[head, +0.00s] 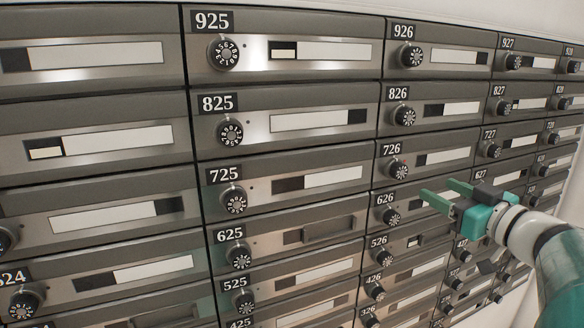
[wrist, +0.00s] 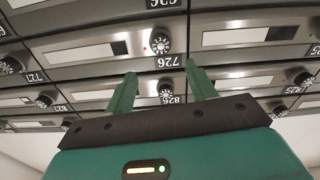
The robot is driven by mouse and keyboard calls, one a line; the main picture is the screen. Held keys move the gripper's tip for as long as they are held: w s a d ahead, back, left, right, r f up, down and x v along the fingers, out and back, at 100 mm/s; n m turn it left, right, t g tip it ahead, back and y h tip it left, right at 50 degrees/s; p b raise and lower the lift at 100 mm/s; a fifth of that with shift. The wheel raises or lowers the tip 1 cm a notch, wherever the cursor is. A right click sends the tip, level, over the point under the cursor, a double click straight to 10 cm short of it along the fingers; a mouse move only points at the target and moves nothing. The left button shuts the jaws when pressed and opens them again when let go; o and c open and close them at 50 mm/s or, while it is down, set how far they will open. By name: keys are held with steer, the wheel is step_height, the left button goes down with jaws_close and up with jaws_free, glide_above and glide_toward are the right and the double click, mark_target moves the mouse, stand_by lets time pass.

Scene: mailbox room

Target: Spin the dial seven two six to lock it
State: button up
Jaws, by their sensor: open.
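The exact gap to the dial and the dial's number setting cannot be told.
Rows of grey metal mailboxes fill the wall, each with a similar dial. Dial 826 (head: 404,116) is above and dial 626 (head: 391,215) below. In the wrist view, dial 826 (wrist: 166,92) shows between my fingers. The space before the wall looks clear.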

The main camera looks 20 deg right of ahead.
mark_target(402, 172)
steer(key=w, duration=0.9)
steer(key=shift+w+a, duration=0.25)
steer(key=shift+w, duration=0.15)
steer(key=c, duration=1)
